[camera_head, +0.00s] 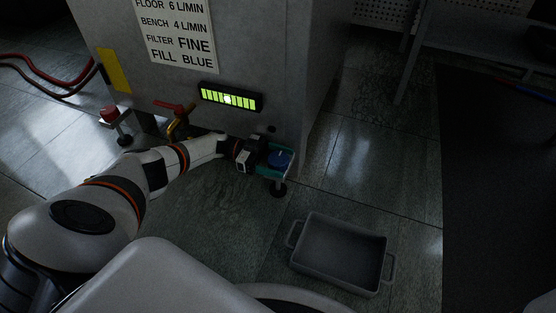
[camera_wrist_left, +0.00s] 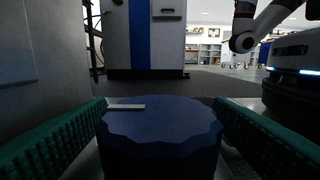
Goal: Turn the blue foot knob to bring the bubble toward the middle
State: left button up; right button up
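The blue foot knob (camera_head: 280,158) sits on a foot at the lower right corner of the grey press cabinet. In the left wrist view the blue knob (camera_wrist_left: 160,125) has a scalloped rim and a pale line on the left of its top. My left gripper (camera_head: 267,157) reaches it from the left, its teal finger pads (camera_wrist_left: 160,108) on both sides of the knob and seemingly touching it. A green lit level strip (camera_head: 215,96) with dark bars is on the cabinet front. Its white bubble (camera_head: 228,99) is close to the strip's middle. My right gripper is not in view.
A red knob (camera_head: 110,114) on another foot and a red-handled valve (camera_head: 175,107) are on the left of the cabinet (camera_head: 255,45). A grey tray (camera_head: 340,252) lies on the floor at front right. Tiled floor is clear between the tray and the shelf (camera_head: 475,45).

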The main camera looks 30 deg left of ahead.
pick_arm(q)
jog(key=shift+t, duration=0.3)
